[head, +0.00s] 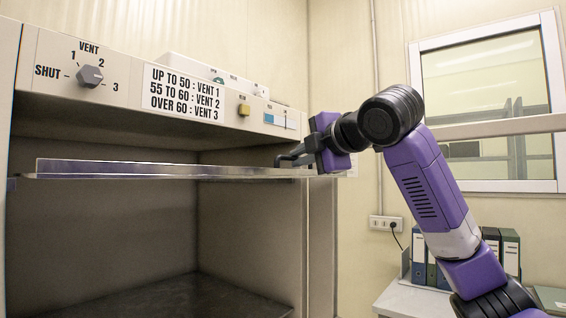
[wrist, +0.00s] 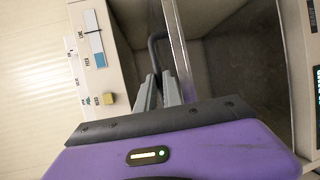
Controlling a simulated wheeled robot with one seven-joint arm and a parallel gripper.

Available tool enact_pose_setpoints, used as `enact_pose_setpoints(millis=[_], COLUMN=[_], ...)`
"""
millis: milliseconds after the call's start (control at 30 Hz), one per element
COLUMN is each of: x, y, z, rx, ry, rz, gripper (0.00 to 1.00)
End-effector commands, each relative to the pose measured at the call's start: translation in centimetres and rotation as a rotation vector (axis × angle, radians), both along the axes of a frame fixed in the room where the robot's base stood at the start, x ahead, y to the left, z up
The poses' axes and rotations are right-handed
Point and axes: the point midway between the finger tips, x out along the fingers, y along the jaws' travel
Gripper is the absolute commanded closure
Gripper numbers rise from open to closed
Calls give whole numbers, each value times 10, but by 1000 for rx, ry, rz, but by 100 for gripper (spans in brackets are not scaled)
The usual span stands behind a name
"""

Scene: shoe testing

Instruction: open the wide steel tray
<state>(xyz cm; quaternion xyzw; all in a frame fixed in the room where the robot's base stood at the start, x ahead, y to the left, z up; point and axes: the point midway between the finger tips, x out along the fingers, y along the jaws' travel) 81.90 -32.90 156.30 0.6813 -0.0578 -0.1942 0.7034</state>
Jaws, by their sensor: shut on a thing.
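The wide steel tray (head: 120,171) is a thin, shiny, level sheet across the upper part of the cabinet opening. Its long front edge and a raised strip show in the head view. In the wrist view its bright edge (wrist: 177,40) runs just beside my fingers. My gripper (head: 284,159) is at the tray's right end, shut on the tray's dark handle. In the wrist view my gripper (wrist: 160,88) has its grey fingers close together at the dark bent handle (wrist: 152,48). The fingers hide part of the handle.
The cabinet panel (head: 130,75) above carries a vent knob (head: 90,76), a vent label (head: 183,94), a yellow button (head: 244,109) and a blue-and-white switch plate (head: 280,117). Below the tray is an open dark space. A side table with binders (head: 510,250) stands at right.

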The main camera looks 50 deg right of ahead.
Motion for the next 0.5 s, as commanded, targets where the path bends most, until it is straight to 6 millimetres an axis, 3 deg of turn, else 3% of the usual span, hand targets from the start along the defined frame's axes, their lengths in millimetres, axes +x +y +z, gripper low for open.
enact_pose_setpoints(millis=[467,500], x=[-8,-8], y=[0,0], z=[-2,-2], rx=[1,1], ry=[5,5], rz=[2,2], gripper=[100,85])
